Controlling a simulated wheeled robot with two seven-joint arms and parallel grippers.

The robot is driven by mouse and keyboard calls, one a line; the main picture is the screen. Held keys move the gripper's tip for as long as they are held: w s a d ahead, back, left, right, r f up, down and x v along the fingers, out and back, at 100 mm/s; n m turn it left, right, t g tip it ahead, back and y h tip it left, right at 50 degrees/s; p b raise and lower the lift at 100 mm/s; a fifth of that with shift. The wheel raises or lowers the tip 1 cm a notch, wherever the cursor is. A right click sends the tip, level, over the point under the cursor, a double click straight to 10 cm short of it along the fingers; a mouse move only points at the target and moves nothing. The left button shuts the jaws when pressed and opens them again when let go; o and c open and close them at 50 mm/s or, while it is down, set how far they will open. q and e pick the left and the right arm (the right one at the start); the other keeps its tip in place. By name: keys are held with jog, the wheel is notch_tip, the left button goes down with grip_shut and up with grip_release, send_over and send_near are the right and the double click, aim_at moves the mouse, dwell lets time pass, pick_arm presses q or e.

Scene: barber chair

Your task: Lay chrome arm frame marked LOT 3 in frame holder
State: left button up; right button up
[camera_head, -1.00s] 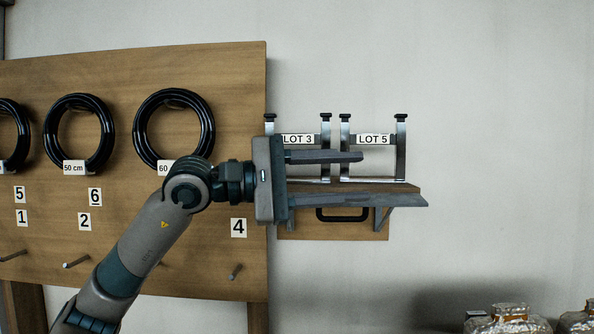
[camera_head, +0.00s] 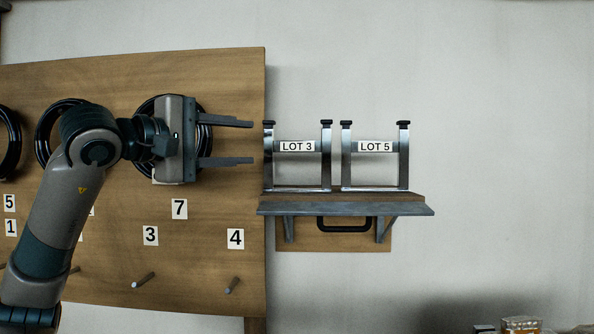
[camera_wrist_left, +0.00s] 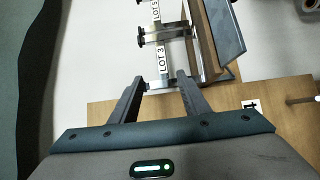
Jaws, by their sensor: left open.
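The chrome arm frame marked LOT 3 (camera_head: 297,147) stands upright on a small wall shelf (camera_head: 345,204), with dark caps on its two posts. The similar frame marked LOT 5 (camera_head: 375,147) stands just right of it. My left gripper (camera_head: 245,142) is open and empty, left of the LOT 3 frame, with its fingers pointing right toward it and apart from it. In the left wrist view the LOT 3 frame (camera_wrist_left: 163,70) shows beyond the open fingertips (camera_wrist_left: 160,80). I see no frame holder that I can identify. My right gripper is not in view.
A wooden board (camera_head: 225,80) on the left bears black rings, number labels and pegs (camera_head: 144,279). A black handle (camera_head: 343,223) hangs under the shelf. Foil-like items (camera_head: 521,325) show at the lower right. The wall right of the shelf is clear.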

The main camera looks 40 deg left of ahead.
pick_arm(q)
jog(key=p, duration=0.4)
send_near(295, 146)
jog(key=w, duration=0.4)
jog(key=shift+w+d+r, duration=0.2)
jog(key=shift+w+d, duration=0.05)
jog(key=shift+w, duration=0.15)
jog(key=shift+w+f, duration=0.1)
jog(key=shift+w, duration=0.4)
jog(key=w+p, duration=0.1)
jog(key=w, duration=0.1)
jog(key=w+p, duration=0.1)
jog(key=shift+w+a+p, duration=0.35)
jog(key=shift+w, duration=0.05)
jog(key=shift+w+f, duration=0.15)
jog(key=shift+w, duration=0.55)
jog(key=shift+s, duration=0.1)
jog(key=shift+c, duration=0.3)
